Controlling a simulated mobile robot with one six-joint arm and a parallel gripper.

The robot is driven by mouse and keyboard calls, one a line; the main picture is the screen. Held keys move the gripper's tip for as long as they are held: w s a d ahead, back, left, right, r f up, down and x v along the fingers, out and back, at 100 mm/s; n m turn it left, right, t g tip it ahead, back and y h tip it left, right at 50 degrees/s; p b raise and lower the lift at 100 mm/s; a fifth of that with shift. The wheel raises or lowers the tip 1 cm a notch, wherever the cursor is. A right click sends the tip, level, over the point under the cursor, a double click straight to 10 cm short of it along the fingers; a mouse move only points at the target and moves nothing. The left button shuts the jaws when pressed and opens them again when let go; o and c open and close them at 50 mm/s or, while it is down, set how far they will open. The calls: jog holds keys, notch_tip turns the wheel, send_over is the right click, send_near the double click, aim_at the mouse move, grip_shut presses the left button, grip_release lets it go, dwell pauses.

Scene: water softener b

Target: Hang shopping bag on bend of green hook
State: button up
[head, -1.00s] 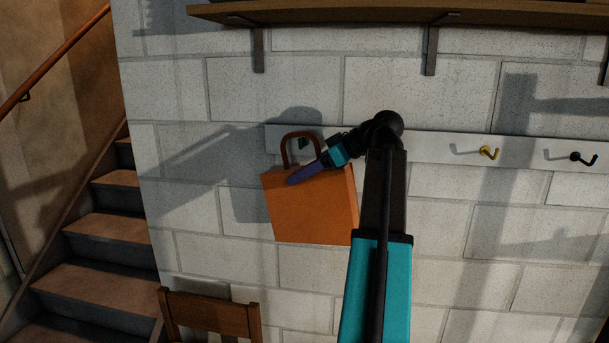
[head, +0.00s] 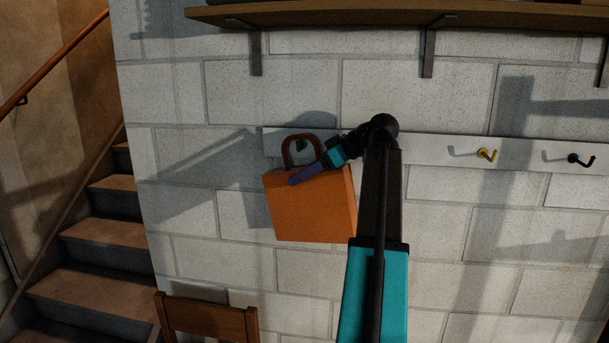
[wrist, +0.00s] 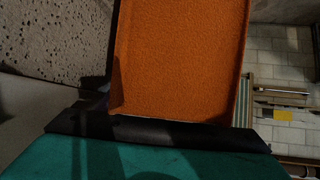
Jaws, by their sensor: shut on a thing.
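The orange shopping bag (head: 312,208) hangs in front of the wall, slightly tilted, with its brown handle loop (head: 287,150) upward. My gripper (head: 308,174) is shut on the bag near its top edge. The green hook (head: 301,146) shows inside the handle loop in the head view, on the left part of the white rail. Whether the handle rests on the hook's bend or is only in front of it, I cannot tell. In the wrist view the bag's orange side (wrist: 180,60) fills the middle, and the hook is not visible there.
The white rail (head: 430,148) also carries a yellow hook (head: 487,155) and a black hook (head: 581,160) to the right. A wooden shelf (head: 340,16) with brackets is above. A chair back (head: 207,318) stands below, and stairs (head: 95,235) are at left.

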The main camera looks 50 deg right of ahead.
jog(key=shift+w+d+f+b, duration=0.15)
jog(key=shift+d+f+b, duration=0.15)
jog(key=shift+f, duration=0.25)
jog(key=shift+w+d+f+b, duration=0.15)
jog(key=shift+f+b, duration=0.1)
jog(key=shift+f, duration=0.25)
